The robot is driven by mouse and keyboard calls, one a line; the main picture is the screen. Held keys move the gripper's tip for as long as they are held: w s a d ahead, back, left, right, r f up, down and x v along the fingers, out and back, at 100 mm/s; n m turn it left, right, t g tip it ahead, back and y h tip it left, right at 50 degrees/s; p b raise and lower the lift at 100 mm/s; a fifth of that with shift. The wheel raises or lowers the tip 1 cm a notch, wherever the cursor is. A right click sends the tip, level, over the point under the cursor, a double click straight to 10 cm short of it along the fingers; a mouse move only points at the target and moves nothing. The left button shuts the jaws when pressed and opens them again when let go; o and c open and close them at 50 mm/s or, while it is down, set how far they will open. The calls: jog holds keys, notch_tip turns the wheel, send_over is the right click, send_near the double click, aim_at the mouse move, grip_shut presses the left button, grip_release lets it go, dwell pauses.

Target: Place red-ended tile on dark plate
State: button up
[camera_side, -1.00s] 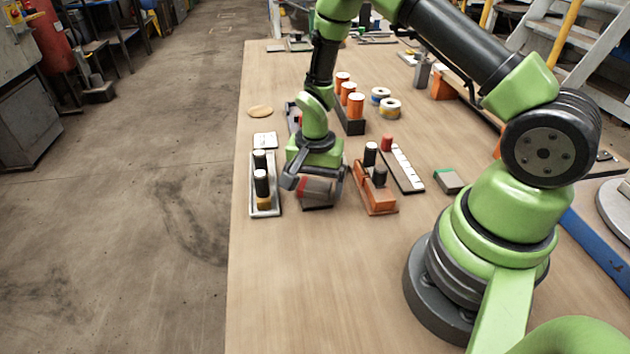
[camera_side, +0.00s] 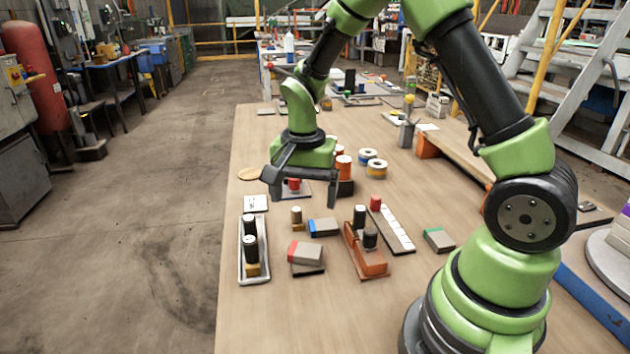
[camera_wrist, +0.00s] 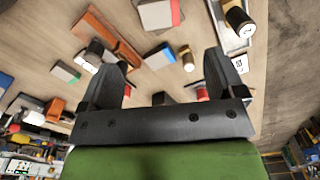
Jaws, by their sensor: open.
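The red-ended tile (camera_side: 306,251) is a grey block with a red end, lying flat on the dark plate (camera_side: 309,269), which shows as a thin dark edge under its near side. In the wrist view the tile (camera_wrist: 156,15) is at the top edge, partly cut off. My gripper (camera_side: 302,199) is open and empty, raised above the table and behind the tile, clear of it. Its two fingers (camera_wrist: 170,75) are spread in the wrist view. Most of the plate is hidden under the tile.
A blue-ended tile (camera_side: 324,227) and a small peg (camera_side: 297,217) lie just behind. A tray with black cylinders (camera_side: 253,279) stands left, an orange holder (camera_side: 372,267) right. A green-ended tile (camera_side: 438,240) is farther right. The front table (camera_side: 290,320) is clear.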

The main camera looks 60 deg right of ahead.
jog(key=s+a+r+n+t, duration=0.2)
jog(key=s+r, duration=0.1)
jog(key=r, duration=0.3)
jog(key=s+a+r+n+t, duration=0.2)
jog(key=s+r, duration=0.1)
jog(key=r, duration=0.4)
jog(key=s+a+r+n+t+y, duration=0.2)
jog(key=s+r+n+t, duration=0.1)
jog(key=s, duration=0.6)
jog(key=shift+s+a+r+n, duration=0.35)
jog(key=shift+r+n, duration=0.35)
jog(key=shift+n, duration=0.5)
